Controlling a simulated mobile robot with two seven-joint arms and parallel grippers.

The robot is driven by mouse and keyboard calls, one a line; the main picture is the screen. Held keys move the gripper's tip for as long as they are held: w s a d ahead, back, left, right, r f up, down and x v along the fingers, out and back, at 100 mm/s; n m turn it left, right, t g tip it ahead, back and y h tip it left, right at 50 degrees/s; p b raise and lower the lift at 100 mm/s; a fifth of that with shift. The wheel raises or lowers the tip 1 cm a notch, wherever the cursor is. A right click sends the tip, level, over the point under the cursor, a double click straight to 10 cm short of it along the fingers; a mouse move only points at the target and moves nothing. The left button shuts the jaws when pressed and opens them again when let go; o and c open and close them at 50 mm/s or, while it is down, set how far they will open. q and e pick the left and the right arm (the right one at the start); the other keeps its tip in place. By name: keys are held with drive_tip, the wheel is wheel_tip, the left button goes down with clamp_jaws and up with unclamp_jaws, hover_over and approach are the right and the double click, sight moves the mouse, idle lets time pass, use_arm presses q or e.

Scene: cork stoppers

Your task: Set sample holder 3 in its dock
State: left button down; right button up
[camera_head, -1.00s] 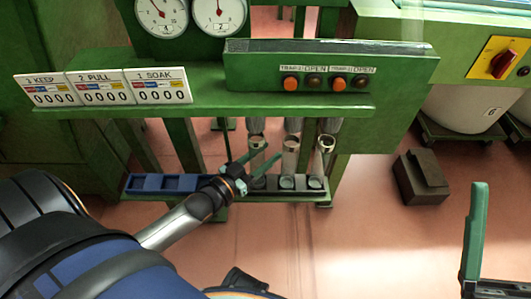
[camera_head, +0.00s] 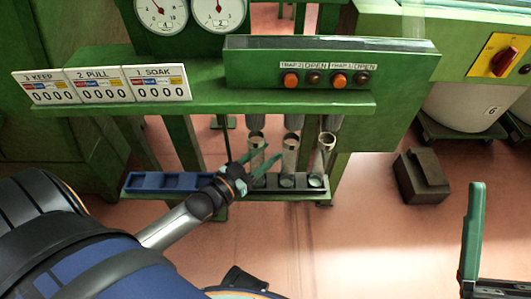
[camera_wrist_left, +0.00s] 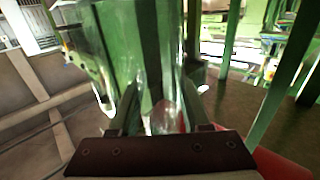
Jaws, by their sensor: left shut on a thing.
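Three clear tubular sample holders with metal rims stand in a row below the green console in the head view: left (camera_head: 257,143), middle (camera_head: 290,146) and right (camera_head: 323,150). I cannot read which is number 3. My left gripper (camera_head: 262,163) is shut on the left holder, its green fingers crossing the tube's middle. A clear, shiny tube (camera_wrist_left: 163,118) shows between the fingers in the left wrist view. The low dock rack (camera_head: 301,183) has dark slots under the holders; the left holder's foot is partly hidden. One green finger of my right gripper (camera_head: 473,235) shows at the right.
Blue compartments (camera_head: 147,182) form the rack's left end. The green console (camera_head: 320,75) with orange buttons overhangs the holders, and counter cards (camera_head: 162,84) stand on its shelf. A dark block (camera_head: 421,178) sits on the open floor at right.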

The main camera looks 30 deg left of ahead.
use_arm(q)
drive_tip(key=shift+f, duration=0.35)
drive_tip(key=shift+c, duration=1.4)
unclamp_jaws()
drive_tip(key=p+v, duration=0.3)
drive_tip(key=v, duration=0.9)
drive_tip(key=shift+s, duration=0.25)
drive_tip(key=shift+a+r, duration=0.1)
